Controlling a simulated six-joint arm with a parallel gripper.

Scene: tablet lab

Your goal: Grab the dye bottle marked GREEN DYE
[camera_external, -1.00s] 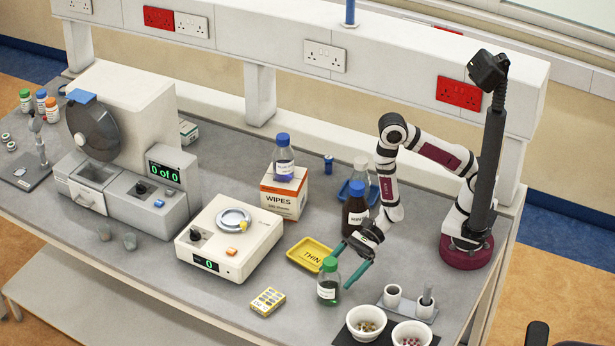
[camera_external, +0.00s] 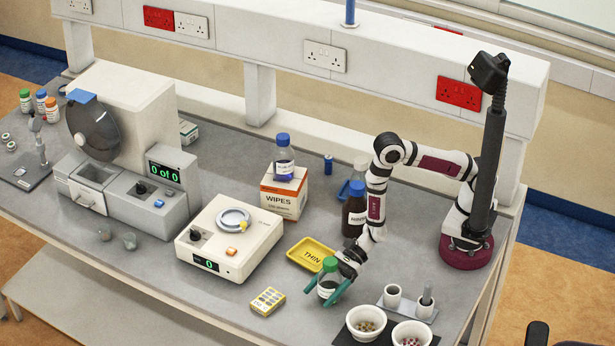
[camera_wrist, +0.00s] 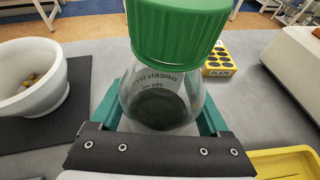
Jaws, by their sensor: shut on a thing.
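The dye bottle (camera_external: 328,285) is clear with a green cap and dark contents, standing upright at the front right of the bench.
A yellow THIN tray (camera_external: 301,257) lies just behind the bottle. A yellow plate box (camera_external: 267,301) is to its left. A dark brown bottle (camera_external: 351,222) stands behind.

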